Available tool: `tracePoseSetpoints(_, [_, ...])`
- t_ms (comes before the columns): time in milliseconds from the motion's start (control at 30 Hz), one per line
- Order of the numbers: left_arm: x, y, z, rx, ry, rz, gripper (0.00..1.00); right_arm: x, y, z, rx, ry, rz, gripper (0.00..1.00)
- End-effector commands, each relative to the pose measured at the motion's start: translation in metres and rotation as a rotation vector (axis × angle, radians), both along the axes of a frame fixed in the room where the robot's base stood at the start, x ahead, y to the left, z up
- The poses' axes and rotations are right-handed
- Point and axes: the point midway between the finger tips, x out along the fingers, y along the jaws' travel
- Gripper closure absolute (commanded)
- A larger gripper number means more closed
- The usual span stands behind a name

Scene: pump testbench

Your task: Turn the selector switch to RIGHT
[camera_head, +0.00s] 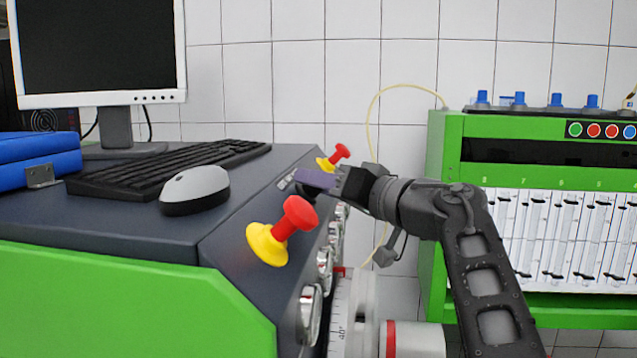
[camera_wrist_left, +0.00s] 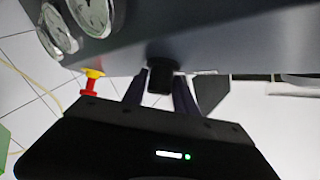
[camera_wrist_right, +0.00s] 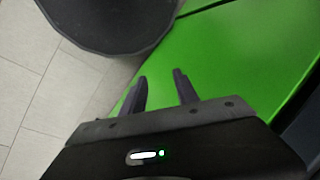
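The selector switch looks like a short black knob (camera_wrist_left: 160,80) on the dark panel in the left wrist view. My left gripper (camera_wrist_left: 161,92) has one finger on each side of it, with the knob between them. The fingers look apart, and contact with the knob is not clear. In the head view my left gripper (camera_head: 315,181) reaches the sloped front of the dark console between two red-and-yellow buttons. The switch's markings and pointer direction cannot be made out. My right gripper (camera_wrist_right: 160,90) is open and empty over a green surface, out of the head view.
A red-and-yellow button (camera_head: 285,230) stands in front of my left gripper, and another (camera_head: 333,157) behind it. Round gauges (camera_head: 311,313) line the console's front. A keyboard (camera_head: 170,168) and mouse (camera_head: 194,190) lie on top. A green flowmeter rack (camera_head: 445,170) stands right.

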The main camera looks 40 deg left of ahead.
Motion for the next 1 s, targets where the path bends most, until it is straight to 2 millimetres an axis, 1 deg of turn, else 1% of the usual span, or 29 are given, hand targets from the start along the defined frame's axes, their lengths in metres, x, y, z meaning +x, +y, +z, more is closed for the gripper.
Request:
tracePoseSetpoints(33, [0.0000,-0.0002,0.0001,0.000,0.000,0.000,0.71,0.0000,0.0000,0.0000,0.000,0.000,0.000,0.64])
tracePoseSetpoints(400, [0.0000,-0.0003,0.0002,0.000,0.000,0.000,1.00,0.0000,0.0001,0.0001,0.000,0.000,0.000,0.64])
tracePoseSetpoints(767, [-0.0001,-0.0002,0.0001,-0.005,0.010,-0.010,1.00,0.0000,0.0000,-0.0004,0.000,0.000,0.000,0.64])
tracePoseSetpoints(1000, [0.0003,-0.0007,0.0002,-0.032,0.058,-0.069,1.00,0.0000,0.0004,-0.0024,0.001,-0.001,0.000,0.64])
